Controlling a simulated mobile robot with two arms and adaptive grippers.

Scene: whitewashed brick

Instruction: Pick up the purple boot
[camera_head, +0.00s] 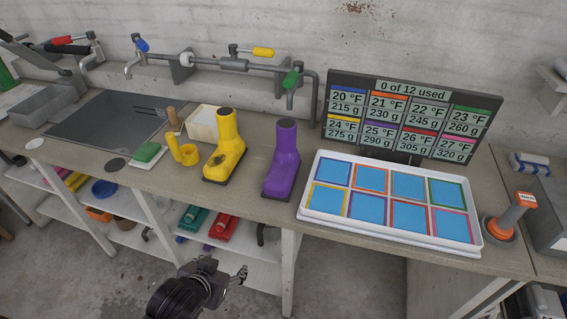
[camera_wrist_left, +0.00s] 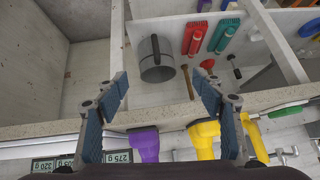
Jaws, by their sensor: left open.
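The purple boot (camera_head: 284,160) stands upright on the counter, between the yellow boot (camera_head: 225,148) and the white tray. In the left wrist view, part of the purple boot (camera_wrist_left: 145,144) shows at the lower edge, beyond the counter edge. My left gripper (camera_head: 236,275) is low in front of the counter, below and left of the purple boot and apart from it. In the left wrist view its two fingers (camera_wrist_left: 163,84) are spread with nothing between them. My right gripper does not show.
The white tray (camera_head: 313,209) with coloured squares lies right of the boot, before a display board (camera_head: 415,88). A yellow cup (camera_head: 184,152) and green sponge (camera_head: 146,152) are left. Pipes and taps run behind. The counter edge and lower shelf (camera_head: 255,272) lie near my gripper.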

